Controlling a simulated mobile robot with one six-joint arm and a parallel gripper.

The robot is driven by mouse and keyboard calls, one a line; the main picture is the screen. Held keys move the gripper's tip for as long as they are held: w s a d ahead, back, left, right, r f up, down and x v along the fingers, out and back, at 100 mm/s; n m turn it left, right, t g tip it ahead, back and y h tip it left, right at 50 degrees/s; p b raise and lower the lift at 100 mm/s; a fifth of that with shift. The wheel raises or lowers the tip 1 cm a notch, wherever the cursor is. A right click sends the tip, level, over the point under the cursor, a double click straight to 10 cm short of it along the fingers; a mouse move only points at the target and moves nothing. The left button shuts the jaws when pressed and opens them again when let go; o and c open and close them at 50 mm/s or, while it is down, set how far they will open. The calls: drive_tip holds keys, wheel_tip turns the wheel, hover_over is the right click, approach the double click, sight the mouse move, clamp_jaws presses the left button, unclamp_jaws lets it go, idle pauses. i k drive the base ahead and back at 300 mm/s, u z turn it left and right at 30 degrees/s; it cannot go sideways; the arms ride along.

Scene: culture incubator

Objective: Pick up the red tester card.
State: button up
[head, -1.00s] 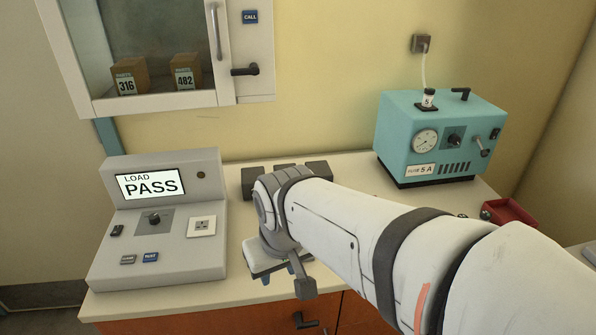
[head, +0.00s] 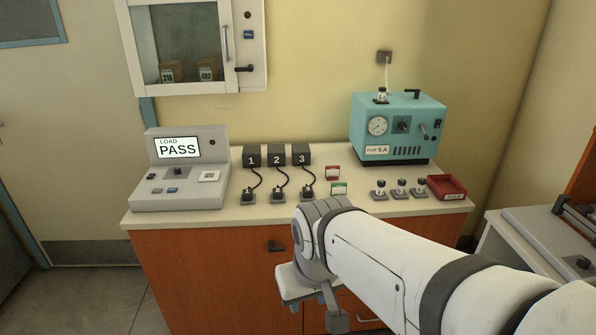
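The red card (head: 332,172) lies flat on the counter, right of the block marked 3. It is small, red with a pale part. A similar green card (head: 339,189) lies just in front of it. My gripper (head: 305,300) points down in front of the counter's front edge, nearer to me than the cards and apart from them. Its fingers are small and partly hidden by my wrist, so I cannot tell whether they are open. I see nothing held in it.
Black blocks 1, 2 and 3 (head: 277,155) with cabled plugs stand left of the cards. The grey tester (head: 180,195) reads LOAD PASS. Right are small knobbed parts (head: 400,190), a red tray (head: 447,186) and a teal machine (head: 398,125). A wall cabinet (head: 245,80) hangs above.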

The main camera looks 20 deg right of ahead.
sight(333, 173)
drive_tip(key=u, duration=0.2)
drive_tip(key=k, duration=0.15)
drive_tip(key=z, duration=1)
drive_tip(key=i, duration=1.65)
drive_tip(key=z, duration=0.05)
